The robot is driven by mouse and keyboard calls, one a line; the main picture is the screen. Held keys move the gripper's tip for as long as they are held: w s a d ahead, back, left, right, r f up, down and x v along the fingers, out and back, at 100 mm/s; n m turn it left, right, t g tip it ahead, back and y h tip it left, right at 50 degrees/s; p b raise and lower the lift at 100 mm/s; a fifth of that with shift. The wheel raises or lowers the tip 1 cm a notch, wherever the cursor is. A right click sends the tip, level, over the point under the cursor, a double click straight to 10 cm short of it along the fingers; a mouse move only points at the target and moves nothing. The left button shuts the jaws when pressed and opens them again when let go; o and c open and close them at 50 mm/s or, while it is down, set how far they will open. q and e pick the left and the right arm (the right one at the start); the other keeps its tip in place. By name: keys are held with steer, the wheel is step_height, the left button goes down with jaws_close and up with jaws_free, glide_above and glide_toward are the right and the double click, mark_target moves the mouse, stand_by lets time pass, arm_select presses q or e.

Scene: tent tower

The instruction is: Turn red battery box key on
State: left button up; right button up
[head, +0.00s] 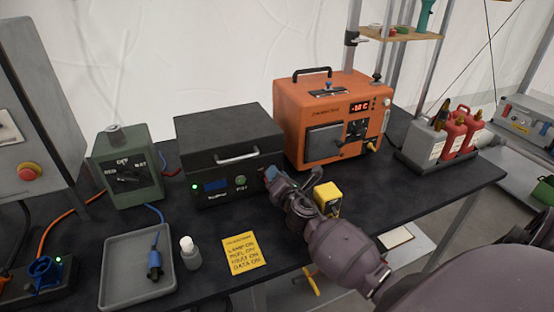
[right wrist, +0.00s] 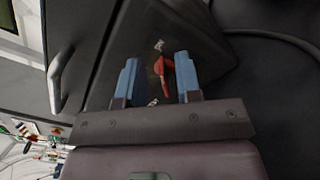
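The red key (right wrist: 164,68) sits on a dark face of the battery box (right wrist: 205,50) in the right wrist view, with small light labels at either side of it. My right gripper (right wrist: 156,62) is open, its two blue fingers on either side of the key with a gap to each; I cannot tell how far the tips are from the face. In the head view my right gripper (head: 271,174) is in front of the right end of the black case, and the key is hidden there. My left gripper is not in view.
The black case (head: 222,146) with a handle stands left of my gripper, the orange unit (head: 309,110) behind right. A yellow box (head: 327,192), yellow note (head: 243,252), white bottle (head: 190,256) and grey tray (head: 119,284) are on the dark table (head: 445,185).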

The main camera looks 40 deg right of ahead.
step_height(320, 180, up, 9)
steer(key=p, duration=0.3)
steer(key=shift+r+p, duration=0.15)
steer(key=shift+p, duration=0.15)
step_height(320, 180, up, 10)
steer(key=p, duration=0.2)
steer(key=shift+r, duration=0.25)
